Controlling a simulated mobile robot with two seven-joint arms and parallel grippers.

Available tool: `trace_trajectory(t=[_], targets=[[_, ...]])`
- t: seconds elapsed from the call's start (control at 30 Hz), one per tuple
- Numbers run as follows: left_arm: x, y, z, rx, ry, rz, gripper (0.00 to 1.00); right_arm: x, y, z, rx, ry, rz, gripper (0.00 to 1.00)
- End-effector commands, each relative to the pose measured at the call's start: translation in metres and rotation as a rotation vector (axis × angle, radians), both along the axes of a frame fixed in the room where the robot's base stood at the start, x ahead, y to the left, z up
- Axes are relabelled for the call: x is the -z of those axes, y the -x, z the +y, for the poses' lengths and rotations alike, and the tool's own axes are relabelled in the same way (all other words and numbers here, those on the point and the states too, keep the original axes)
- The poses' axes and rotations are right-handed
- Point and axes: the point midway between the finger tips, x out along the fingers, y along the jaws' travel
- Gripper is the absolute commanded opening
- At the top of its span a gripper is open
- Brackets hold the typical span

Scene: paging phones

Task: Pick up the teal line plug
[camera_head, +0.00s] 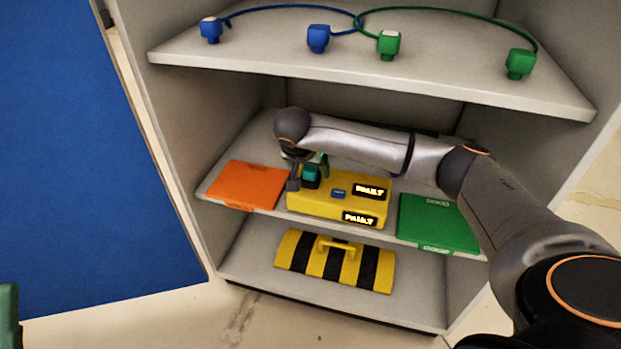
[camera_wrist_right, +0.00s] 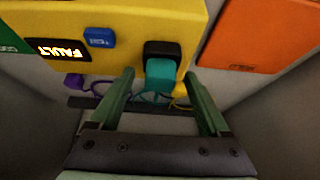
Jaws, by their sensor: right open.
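The teal line plug (camera_wrist_right: 161,75) sits at a black socket (camera_wrist_right: 162,50) on the edge of the yellow fault box (camera_wrist_right: 130,20), with a teal cable running from it. In the head view the plug (camera_head: 311,173) is at the box's (camera_head: 335,208) back left corner. My right gripper (camera_wrist_right: 160,77) is open, with one green finger on each side of the plug; contact cannot be told. In the head view my right gripper (camera_head: 305,172) reaches down there, partly hidden by its wrist. A dark green piece at the lower left edge may belong to my left gripper.
An orange folder-like panel (camera_head: 247,185) and a green one (camera_head: 438,223) flank the box on the middle shelf. The upper shelf (camera_head: 270,60) carries blue and green corded plugs. A striped yellow-black handled piece (camera_head: 335,262) lies below. A purple plug (camera_wrist_right: 74,81) and thin cables lie nearby.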

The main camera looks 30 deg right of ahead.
Motion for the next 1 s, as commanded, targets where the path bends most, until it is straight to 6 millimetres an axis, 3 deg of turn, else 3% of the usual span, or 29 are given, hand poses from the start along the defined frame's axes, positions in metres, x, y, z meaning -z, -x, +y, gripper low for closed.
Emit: trace_trajectory(t=[0.2,0.9,1.0], targets=[[-0.0002,0.0001,-0.0004,0.000,0.000,0.001,0.00,0.0000,-0.0002,0.0000,0.000,0.000,0.000,0.80],[-0.0005,-0.0002,-0.0001,0.000,0.006,0.003,0.00,0.0000,0.0000,0.0003,0.000,-0.001,0.001,0.01],[-0.0006,-0.0003,-0.0001,-0.001,0.007,0.003,0.00,0.0000,0.0000,0.0003,0.000,-0.001,0.001,0.00]])
